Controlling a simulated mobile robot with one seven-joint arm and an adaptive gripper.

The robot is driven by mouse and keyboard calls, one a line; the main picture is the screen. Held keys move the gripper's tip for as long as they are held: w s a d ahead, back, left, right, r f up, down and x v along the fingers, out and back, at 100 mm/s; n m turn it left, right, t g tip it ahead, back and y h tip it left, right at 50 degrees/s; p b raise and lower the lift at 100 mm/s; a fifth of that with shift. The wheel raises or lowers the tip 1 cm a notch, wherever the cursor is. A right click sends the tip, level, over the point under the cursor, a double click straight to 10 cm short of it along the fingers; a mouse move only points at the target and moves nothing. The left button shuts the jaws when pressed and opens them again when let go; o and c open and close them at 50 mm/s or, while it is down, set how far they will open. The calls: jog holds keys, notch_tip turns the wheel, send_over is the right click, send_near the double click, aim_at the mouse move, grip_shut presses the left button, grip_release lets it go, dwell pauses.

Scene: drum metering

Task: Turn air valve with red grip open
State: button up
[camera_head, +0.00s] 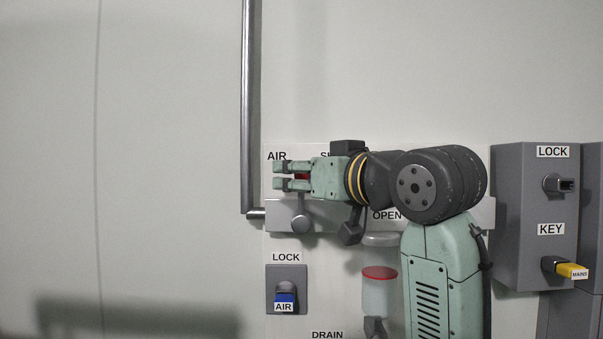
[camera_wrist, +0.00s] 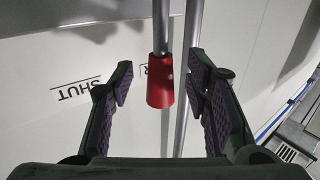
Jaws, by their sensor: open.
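The red grip (camera_wrist: 160,88) is a short tapered sleeve on the end of a grey metal lever (camera_wrist: 161,25) in the wrist view. It lies between the two open fingers of my gripper (camera_wrist: 161,76), with a visible gap on each side. In the head view a little red of the grip (camera_head: 302,176) shows between the fingers of my gripper (camera_head: 279,175). The lever's round grey pivot (camera_head: 301,222) is below it, so the lever stands about upright. The "SHUT" label (camera_wrist: 75,89) is beside the grip; my arm partly covers it in the head view.
An "OPEN" label (camera_head: 386,215) is right of the pivot. Below are a blue AIR key in its lock (camera_head: 286,290) and a red-topped clear cup (camera_head: 378,292). A grey lock box (camera_head: 535,210) with a yellow MAINS key stands right. A vertical pipe (camera_head: 248,110) rises on the left.

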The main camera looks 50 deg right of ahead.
jog(key=shift+c, duration=0.5)
grip_shut()
